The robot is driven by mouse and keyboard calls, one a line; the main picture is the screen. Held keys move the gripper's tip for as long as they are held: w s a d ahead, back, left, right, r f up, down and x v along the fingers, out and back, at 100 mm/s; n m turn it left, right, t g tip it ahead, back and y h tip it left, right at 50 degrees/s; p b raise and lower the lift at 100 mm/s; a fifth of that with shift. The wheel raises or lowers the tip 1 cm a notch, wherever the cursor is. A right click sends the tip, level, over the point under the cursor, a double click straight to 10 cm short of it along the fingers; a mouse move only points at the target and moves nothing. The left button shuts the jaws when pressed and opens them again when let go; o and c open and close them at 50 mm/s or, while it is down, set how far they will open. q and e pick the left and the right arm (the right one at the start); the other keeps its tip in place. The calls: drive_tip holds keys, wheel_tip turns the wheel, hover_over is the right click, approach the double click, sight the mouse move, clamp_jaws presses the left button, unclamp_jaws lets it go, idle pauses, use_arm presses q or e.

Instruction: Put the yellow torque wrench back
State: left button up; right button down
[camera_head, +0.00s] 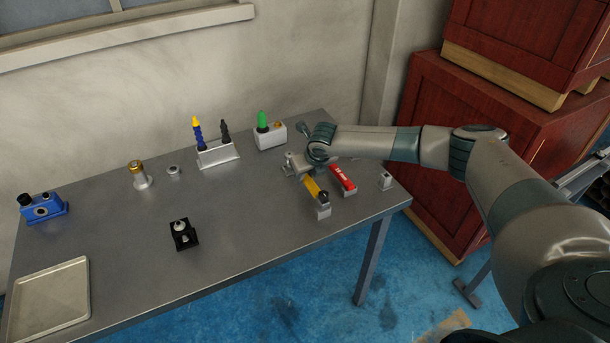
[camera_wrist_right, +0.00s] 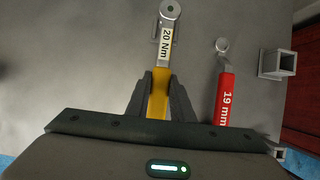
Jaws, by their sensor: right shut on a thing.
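The yellow torque wrench (camera_head: 312,187) is at the right side of the table, its dark handle end just above a small grey block (camera_head: 323,212). In the right wrist view the wrench (camera_wrist_right: 158,97) carries a "20 Nm" label and its ring head points to the top. My right gripper (camera_wrist_right: 157,90) is shut on its yellow handle, a finger on each side. In the head view the right gripper (camera_head: 308,171) partly hides the wrench. I cannot tell whether the wrench touches the block. My left gripper is not in view.
A red "19 mm" wrench (camera_head: 342,178) lies close on the right, roughly parallel. A small square holder (camera_head: 385,181) stands farther right. A grey box with a green top (camera_head: 270,137) and a stand (camera_head: 218,154) are behind. The front middle table is clear around a black fixture (camera_head: 183,236).

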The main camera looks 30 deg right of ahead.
drive_tip(key=shift+f+b, duration=0.35)
drive_tip(key=shift+f, duration=0.65)
idle(0.4)
drive_tip(key=c, duration=1)
unclamp_jaws()
drive_tip(key=shift+r, duration=0.1)
drive_tip(key=shift+p+v, duration=2.95)
drive_tip(key=shift+p, duration=0.7)
drive_tip(key=shift+s+r, duration=0.1)
drive_tip(key=shift+s, duration=0.05)
drive_tip(key=shift+s+r+b, duration=0.25)
drive_tip(key=shift+r+b, duration=0.15)
drive_tip(key=shift+r, duration=0.1)
drive_tip(key=b+v, duration=0.4)
drive_tip(key=v, duration=1.2)
drive_tip(key=shift+b, duration=0.4)
